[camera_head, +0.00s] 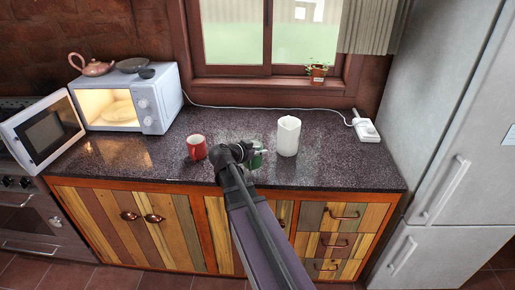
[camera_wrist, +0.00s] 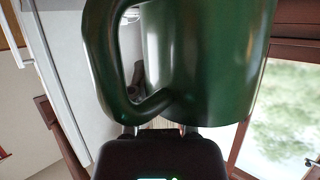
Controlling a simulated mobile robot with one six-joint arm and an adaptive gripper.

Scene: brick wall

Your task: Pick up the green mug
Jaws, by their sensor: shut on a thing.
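The green mug (camera_wrist: 205,70) fills much of the wrist view, with its handle (camera_wrist: 112,60) on the left. My gripper (camera_wrist: 160,130) is shut on the mug, its fingertips mostly hidden behind the mug's lower edge. In the head view my gripper (camera_head: 252,154) is above the dark countertop, between a red mug and a white cylinder. Only a small part of the green mug (camera_head: 257,159) shows there, beside the gripper. I cannot tell whether the mug touches the counter.
The red mug (camera_head: 197,147) stands just left of my gripper and the white cylinder (camera_head: 288,136) just right. An open microwave (camera_head: 150,108) is at the left, a power strip (camera_head: 366,130) at the right. The countertop (camera_head: 335,165) is clear right of the cylinder.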

